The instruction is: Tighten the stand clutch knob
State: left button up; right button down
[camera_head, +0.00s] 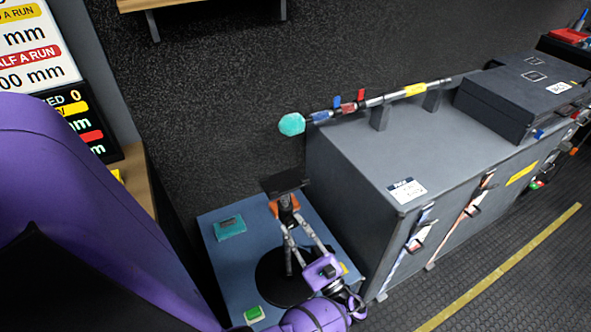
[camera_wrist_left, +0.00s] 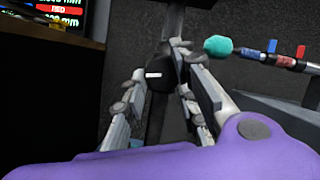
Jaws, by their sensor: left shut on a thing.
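The stand (camera_head: 276,290) has a round black base on a blue-grey surface, an upright pole and a dark flat plate (camera_head: 285,182) on top. An orange part (camera_head: 275,208) shows below the plate. In the left wrist view the black clutch knob (camera_wrist_left: 157,78), with a white mark lying about level, sits between my fingertips. My left gripper (camera_head: 288,214) reaches up from the lower right to the stand just below the plate; it also shows in the left wrist view (camera_wrist_left: 160,68), its fingers shut on the knob. The fingers hide the knob in the head view. My right gripper is not in view.
A teal box (camera_head: 229,227) and a green button block (camera_head: 254,314) lie on the blue-grey surface (camera_head: 225,262). A grey cabinet (camera_head: 345,205) stands close to the right, with a teal-tipped pole (camera_head: 380,98) and a dark case (camera_head: 505,100) on top. Signs hang at left.

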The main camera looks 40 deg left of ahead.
pick_arm(q)
jog(key=shift+s+f+m+t, duration=0.35)
jog(key=shift+s+m+t, duration=0.1)
jog(key=shift+m, duration=0.35)
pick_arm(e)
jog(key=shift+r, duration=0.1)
pick_arm(q)
jog(key=shift+m, duration=0.3)
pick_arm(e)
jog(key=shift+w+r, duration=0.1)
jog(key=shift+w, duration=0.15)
pick_arm(q)
jog(key=o, duration=1)
jog(key=shift+s+r, duration=0.1)
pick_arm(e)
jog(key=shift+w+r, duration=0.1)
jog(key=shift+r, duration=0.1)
pick_arm(q)
jog(key=shift+w, duration=0.2)
